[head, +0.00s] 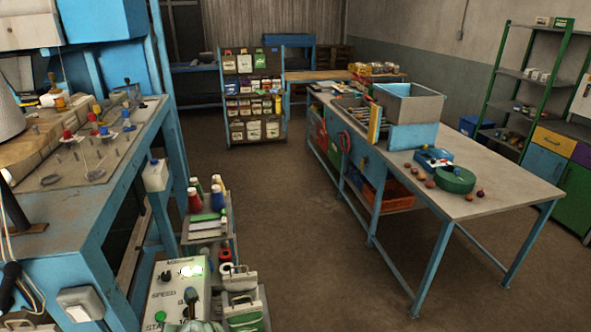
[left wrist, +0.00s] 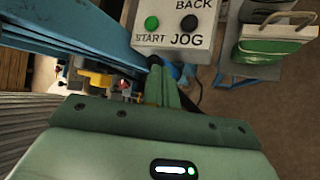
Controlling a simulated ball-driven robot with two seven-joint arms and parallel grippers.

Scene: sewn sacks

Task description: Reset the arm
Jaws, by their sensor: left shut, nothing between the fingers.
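My left gripper (left wrist: 158,68) shows in the left wrist view, its green fingers together with nothing between them. The fingertips point toward the lower edge of a grey control box (left wrist: 172,42) marked START, JOG and BACK. I cannot tell whether they touch it. The box has a green button (left wrist: 151,22) and a black button (left wrist: 189,23). In the head view the same control box (head: 166,291), marked SPEED, is at the bottom left. My right gripper is in neither view.
A blue workbench (head: 120,200) with pegs and spools runs along the left. A small rack (head: 209,226) of thread cones stands beside it. The floor (head: 290,220) between is clear.

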